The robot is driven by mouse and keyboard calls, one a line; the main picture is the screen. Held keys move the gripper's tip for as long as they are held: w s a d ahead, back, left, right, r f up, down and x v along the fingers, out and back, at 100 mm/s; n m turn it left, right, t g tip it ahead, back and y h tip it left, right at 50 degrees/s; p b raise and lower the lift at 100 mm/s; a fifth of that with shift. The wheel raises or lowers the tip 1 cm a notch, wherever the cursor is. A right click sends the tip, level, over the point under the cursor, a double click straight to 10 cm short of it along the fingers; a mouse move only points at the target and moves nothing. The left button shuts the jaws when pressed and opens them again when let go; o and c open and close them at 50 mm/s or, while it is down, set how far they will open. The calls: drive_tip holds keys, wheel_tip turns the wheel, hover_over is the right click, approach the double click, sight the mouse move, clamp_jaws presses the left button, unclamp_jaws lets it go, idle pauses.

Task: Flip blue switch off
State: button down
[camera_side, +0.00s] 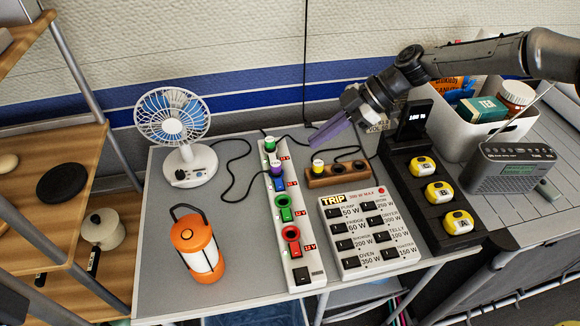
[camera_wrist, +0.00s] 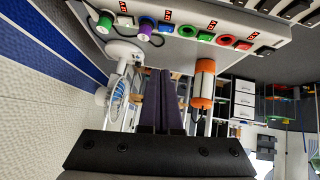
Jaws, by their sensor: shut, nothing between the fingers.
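A white power strip (camera_side: 301,262) lies lengthwise on the grey table, with coloured sockets and rocker switches. The blue switch (camera_side: 279,184) sits below the purple socket with its plug; it shows as a small blue-violet block in the wrist view (camera_wrist: 165,27). Its tilt is too small to tell. My gripper (camera_side: 313,143) has purple fingers, shut and empty. It hangs above the table to the upper right of the blue switch, apart from it. In the wrist view the fingers (camera_wrist: 161,73) point up towards the strip without touching it.
A wooden socket block (camera_side: 346,180) with a yellow plug stands just right of the strip. A white TRIP panel (camera_side: 369,240) lies below it. A white fan (camera_side: 187,165) and orange lantern (camera_side: 205,262) stand left. A black charger rack (camera_side: 420,215) lies right. Black cords cross the table.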

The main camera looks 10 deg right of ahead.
hover_over(278, 184)
drive_tip(key=d, duration=0.3)
drive_tip(key=f, duration=0.6)
drive_tip(key=shift+s+a+f, duration=0.1)
drive_tip(key=shift+a+f, duration=0.15)
drive_tip(key=f, duration=0.3)
drive_tip(key=shift+w+a+f, duration=0.15)
drive_tip(key=shift+w+a, duration=0.1)
drive_tip(key=shift+f, duration=0.6)
drive_tip(key=shift+w, duration=0.1)
drive_tip(key=shift+w+f, duration=0.1)
drive_tip(key=shift+f, duration=0.3)
drive_tip(key=shift+s, duration=1)
